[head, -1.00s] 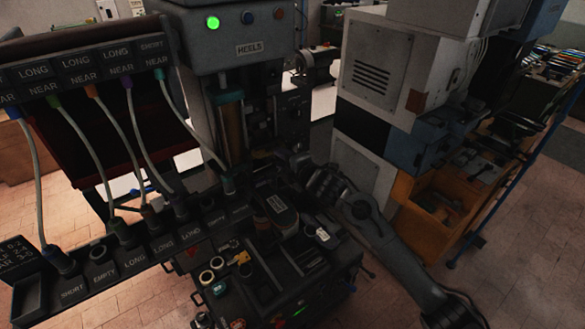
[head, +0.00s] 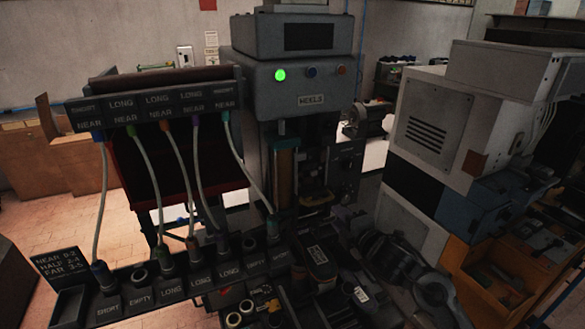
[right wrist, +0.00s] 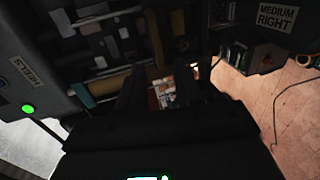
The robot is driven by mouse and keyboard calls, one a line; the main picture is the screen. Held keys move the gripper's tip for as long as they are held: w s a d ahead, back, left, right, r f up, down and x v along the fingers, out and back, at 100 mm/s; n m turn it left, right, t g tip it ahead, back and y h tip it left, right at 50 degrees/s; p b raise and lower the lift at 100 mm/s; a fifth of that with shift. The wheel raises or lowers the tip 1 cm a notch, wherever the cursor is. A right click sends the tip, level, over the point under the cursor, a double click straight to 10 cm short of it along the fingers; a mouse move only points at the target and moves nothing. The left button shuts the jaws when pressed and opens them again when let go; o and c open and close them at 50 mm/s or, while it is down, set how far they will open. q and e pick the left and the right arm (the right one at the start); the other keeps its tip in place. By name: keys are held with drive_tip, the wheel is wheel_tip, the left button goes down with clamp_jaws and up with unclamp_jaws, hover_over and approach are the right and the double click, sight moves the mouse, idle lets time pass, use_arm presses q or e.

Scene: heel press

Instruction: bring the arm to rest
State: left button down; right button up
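My right arm reaches in from the lower right of the head view, and its gripper (head: 338,214) is a dark shape low in front of the heel press (head: 300,75). In the right wrist view two dark fingers stand apart with a gap between them. A small bright patch shows through the gap, and I see nothing held. The press also shows at the left of the right wrist view, with its HEELS plate (right wrist: 29,82) and lit green lamp (right wrist: 28,109). My left gripper is not in view.
A rack of labelled sockets (head: 195,280) with several cables stands at the front left, under a label panel (head: 160,108). A block with a label (head: 316,258) sits near my right wrist. A grey-white machine (head: 435,125) and an orange cabinet (head: 490,285) stand close on the right.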

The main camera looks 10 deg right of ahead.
drive_tip(key=s+a+f+g+p, duration=0.1)
drive_tip(key=s+f, duration=0.2)
drive_tip(key=f, duration=0.3)
drive_tip(key=s+a+f+g+p, duration=0.1)
drive_tip(key=s+a+f+g, duration=0.1)
drive_tip(key=f, duration=0.4)
drive_tip(key=s+a+f+m+g+p, duration=0.2)
drive_tip(key=s+a+f+m+p, duration=0.15)
drive_tip(key=s+f, duration=0.8)
drive_tip(key=s+d+r+m+g+h+p, duration=0.1)
drive_tip(key=s+r+m+g, duration=0.1)
drive_tip(key=s+m, duration=0.5)
drive_tip(key=s+d+r+m+g+h+p, duration=0.1)
drive_tip(key=s+m+g, duration=0.3)
drive_tip(key=s, duration=1.4)
drive_tip(key=d+r+m, duration=0.1)
drive_tip(key=m, duration=0.2)
drive_tip(key=shift+d+r+m+g+h, duration=0.15)
drive_tip(key=shift+r+m+g+h, duration=0.15)
drive_tip(key=shift+m+g+h, duration=0.1)
